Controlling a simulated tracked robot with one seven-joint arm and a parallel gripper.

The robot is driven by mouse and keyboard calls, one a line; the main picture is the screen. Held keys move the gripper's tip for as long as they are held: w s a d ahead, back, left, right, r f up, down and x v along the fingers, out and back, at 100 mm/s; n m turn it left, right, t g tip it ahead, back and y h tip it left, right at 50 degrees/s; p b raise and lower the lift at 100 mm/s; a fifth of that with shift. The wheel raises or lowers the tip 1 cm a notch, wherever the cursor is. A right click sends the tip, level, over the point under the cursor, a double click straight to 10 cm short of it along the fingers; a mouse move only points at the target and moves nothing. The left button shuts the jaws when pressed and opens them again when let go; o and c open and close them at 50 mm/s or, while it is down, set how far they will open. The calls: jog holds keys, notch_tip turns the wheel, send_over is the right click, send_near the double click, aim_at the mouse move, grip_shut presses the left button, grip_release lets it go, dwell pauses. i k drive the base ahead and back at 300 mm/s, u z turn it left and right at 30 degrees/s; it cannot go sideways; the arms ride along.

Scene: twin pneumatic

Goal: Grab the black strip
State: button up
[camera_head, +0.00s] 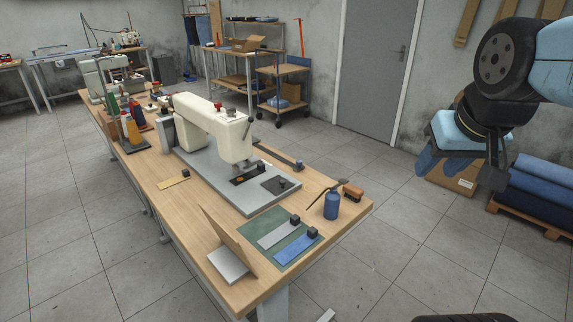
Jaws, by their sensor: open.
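A narrow black strip (275,156) lies on the wooden table along its far edge, just behind the sewing machine's grey base plate. A small dark block (298,165) sits at its right end. Part of the strip's left end is hidden by the machine head. My gripper (460,174) hangs in the air at the right, well apart from the table and the strip. Its fingers are spread and I see nothing between them.
The cream sewing machine (211,125) stands left of the strip. A blue oil can (331,205) and a brown brush-like block (352,190) stand near the table's right corner. A green mat (277,225) holds grey and blue strips. Floor right of the table is clear.

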aim_at(260, 170)
jog(key=u, duration=0.95)
jog(key=i, duration=0.15)
jog(key=z, duration=2.55)
jog(key=k, duration=1.45)
jog(key=u, duration=1.7)
jog(key=i, duration=1)
jog(key=z, duration=0.1)
